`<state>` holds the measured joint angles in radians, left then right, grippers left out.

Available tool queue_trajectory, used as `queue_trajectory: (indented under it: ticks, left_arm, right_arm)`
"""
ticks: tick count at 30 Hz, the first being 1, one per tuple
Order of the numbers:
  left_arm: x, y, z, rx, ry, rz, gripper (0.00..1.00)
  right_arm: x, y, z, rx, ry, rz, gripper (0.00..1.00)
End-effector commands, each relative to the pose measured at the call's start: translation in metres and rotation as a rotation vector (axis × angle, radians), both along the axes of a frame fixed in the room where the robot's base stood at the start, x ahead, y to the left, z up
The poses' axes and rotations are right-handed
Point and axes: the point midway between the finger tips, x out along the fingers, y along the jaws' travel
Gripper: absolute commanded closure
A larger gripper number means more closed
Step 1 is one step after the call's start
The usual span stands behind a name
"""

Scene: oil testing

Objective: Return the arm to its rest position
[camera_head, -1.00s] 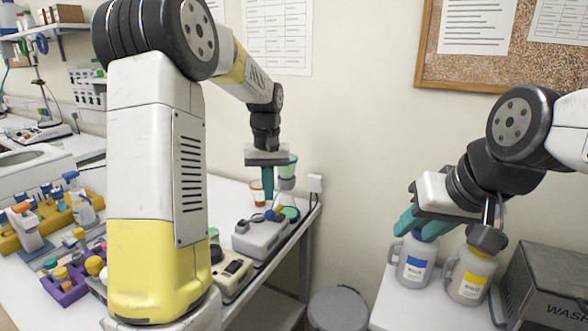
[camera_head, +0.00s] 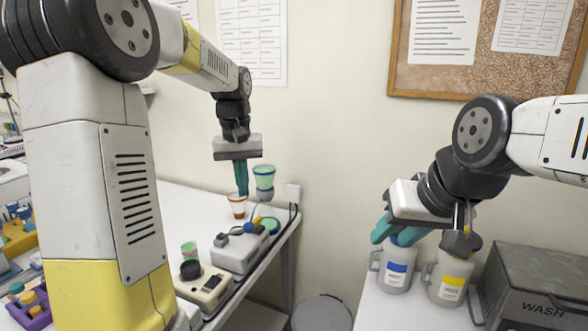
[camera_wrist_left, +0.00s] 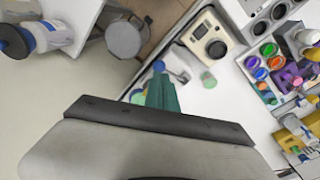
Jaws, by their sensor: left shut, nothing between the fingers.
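My left gripper (camera_head: 241,180) is shut and empty, pointing down at the back of the bench. In the picture its fingertips are just above a small orange-brown cup (camera_head: 237,207) and left of a green funnel-like cup (camera_head: 264,178). The left wrist view shows its teal fingers (camera_wrist_left: 162,92) together. My right gripper (camera_head: 396,232) is at the top of a white jug with a blue label (camera_head: 396,270). Its teal fingers are partly hidden, and I cannot tell whether it grips the jug.
A jug with a yellow label (camera_head: 448,283) and a grey WASH box (camera_head: 535,290) stand at the right. Two instruments (camera_head: 205,288) (camera_head: 240,248) sit on the bench's right side. A round grey bin (camera_head: 320,314) stands between the tables. The wall behind is bare below the papers.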

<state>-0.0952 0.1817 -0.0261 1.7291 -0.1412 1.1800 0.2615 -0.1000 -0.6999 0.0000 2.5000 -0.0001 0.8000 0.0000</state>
Motion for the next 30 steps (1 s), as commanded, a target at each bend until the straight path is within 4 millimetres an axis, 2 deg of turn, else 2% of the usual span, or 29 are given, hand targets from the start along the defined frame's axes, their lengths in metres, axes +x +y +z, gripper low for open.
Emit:
queue_trajectory:
  ticks: [1,6,10,15,21,30]
  left_arm:
    - [-0.017,0.000,0.012,-0.014,-0.039,-0.013,1.00]
    - [-0.077,-0.004,0.035,-0.056,-0.169,-0.069,1.00]
    - [-0.124,-0.009,0.042,-0.081,-0.271,-0.110,1.00]
    - [-0.176,-0.015,0.036,-0.099,-0.394,-0.156,1.00]
    - [-0.209,-0.020,0.024,-0.108,-0.483,-0.185,1.00]
    - [-0.216,-0.021,0.020,-0.109,-0.502,-0.193,1.00]
  right_arm:
    - [0.000,0.000,0.000,0.000,0.000,0.000,0.64]
    - [0.000,0.000,0.000,0.000,0.000,0.000,0.64]
    - [0.000,0.000,0.000,0.000,0.000,0.000,0.64]
    - [0.000,0.000,0.000,0.000,0.000,0.000,0.64]
    - [0.000,0.000,0.000,0.000,0.000,0.000,0.64]
    - [0.000,0.000,0.000,0.000,0.000,0.000,0.64]
